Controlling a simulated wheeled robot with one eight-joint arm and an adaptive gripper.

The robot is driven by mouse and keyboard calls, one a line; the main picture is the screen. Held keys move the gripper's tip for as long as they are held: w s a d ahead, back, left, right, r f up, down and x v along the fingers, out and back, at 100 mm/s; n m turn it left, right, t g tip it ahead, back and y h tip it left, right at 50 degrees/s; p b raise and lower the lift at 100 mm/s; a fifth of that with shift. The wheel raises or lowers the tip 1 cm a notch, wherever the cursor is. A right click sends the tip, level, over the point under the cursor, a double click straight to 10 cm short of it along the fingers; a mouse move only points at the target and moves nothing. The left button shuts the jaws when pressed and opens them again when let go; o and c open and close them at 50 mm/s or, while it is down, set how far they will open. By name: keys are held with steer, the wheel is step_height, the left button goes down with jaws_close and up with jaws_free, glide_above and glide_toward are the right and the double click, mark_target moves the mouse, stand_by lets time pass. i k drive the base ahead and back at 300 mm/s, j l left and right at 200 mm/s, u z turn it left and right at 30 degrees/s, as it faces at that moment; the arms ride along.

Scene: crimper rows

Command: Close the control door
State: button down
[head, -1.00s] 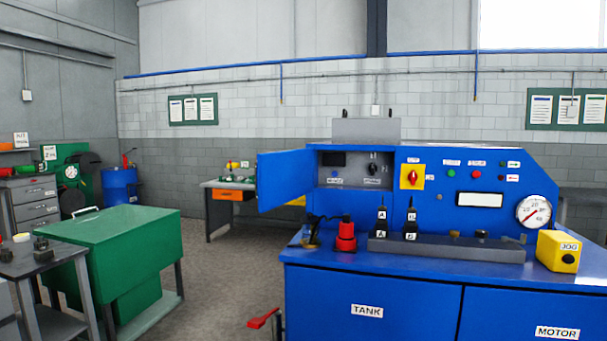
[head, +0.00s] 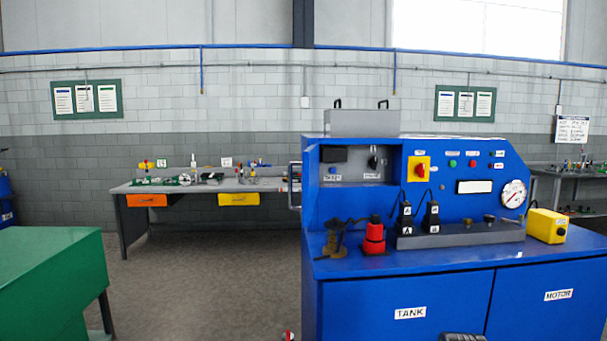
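The blue console (head: 345,290) stands right of centre in the head view. Its control compartment (head: 345,170) is uncovered, with a dark window, a small blue button and a black knob showing inside. The control door (head: 310,195) seems to stand open at the compartment's left side, seen almost edge-on as a narrow blue strip. A pale, dark-edged bracket (head: 295,185) shows just left of this strip; I cannot tell if it is the door's handle. My gripper does not show clearly. A dark grey piece at the bottom edge is too cut off to identify.
A red-based device (head: 374,238), two black plugs on a grey rail (head: 460,235) and a yellow jog box (head: 547,226) stand on the console ledge. A green cabinet (head: 50,285) is at left. A workbench (head: 185,188) stands behind. The floor between is clear.

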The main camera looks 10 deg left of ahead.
mark_target(310, 162)
steer(key=j, duration=0.75)
steer(key=k+j, duration=0.1)
steer(key=j, duration=0.65)
steer(key=k+j+z, duration=0.1)
steer(key=k+j, duration=0.15)
